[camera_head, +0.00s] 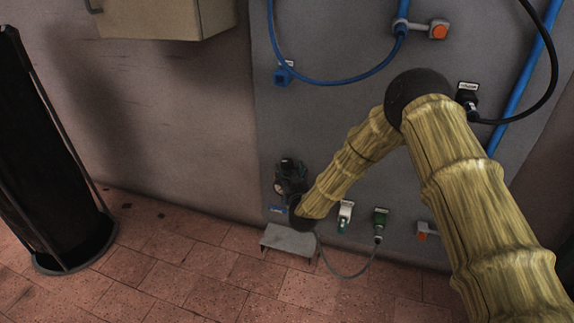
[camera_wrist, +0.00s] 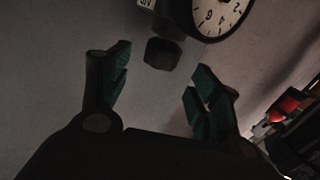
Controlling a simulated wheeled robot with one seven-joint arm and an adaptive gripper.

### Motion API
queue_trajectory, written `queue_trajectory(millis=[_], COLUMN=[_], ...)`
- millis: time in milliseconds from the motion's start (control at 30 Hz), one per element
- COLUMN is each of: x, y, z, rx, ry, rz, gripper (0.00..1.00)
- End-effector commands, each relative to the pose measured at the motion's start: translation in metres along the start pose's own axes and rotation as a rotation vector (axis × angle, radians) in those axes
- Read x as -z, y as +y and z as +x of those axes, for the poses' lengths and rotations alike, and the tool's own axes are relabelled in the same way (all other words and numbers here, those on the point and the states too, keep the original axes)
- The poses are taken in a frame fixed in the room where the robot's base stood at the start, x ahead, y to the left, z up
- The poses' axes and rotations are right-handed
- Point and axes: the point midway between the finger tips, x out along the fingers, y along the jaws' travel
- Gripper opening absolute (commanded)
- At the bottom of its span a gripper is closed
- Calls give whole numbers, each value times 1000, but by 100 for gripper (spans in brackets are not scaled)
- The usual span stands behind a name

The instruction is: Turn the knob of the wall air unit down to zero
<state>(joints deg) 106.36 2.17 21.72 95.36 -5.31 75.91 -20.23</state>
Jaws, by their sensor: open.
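The wall air unit (camera_head: 290,172) is a small dark device low on the grey wall panel. My arm reaches down to it, and the arm's end covers its lower part in the head view. In the wrist view a round gauge (camera_wrist: 219,14) with a white face shows at the top edge, cut off. A dark knob (camera_wrist: 163,53) is left of and below the gauge. My gripper (camera_wrist: 161,62) is open, with one teal-padded finger on each side of the knob in the picture. Both fingers look apart from the knob; the depth between them is unclear.
A grey bracket (camera_head: 289,241) stands below the unit. A white coupling (camera_head: 344,214) and a green coupling (camera_head: 380,220) with a hose are to its right. A black cylinder (camera_head: 50,150) stands at the left. A cabinet (camera_head: 165,18) hangs above; the tiled floor between is clear.

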Motion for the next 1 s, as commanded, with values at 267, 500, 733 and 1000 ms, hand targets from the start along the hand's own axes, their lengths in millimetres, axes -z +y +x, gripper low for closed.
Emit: queue_trajectory(millis=[267,500,733,1000], x=[-2,-1,-1,-1], y=[0,0,0,0], z=[42,58,60,60], rx=[-1,0,0,0], ry=[0,-1,-2,-2], rz=[1,1,1,1], gripper=[63,63,63,30])
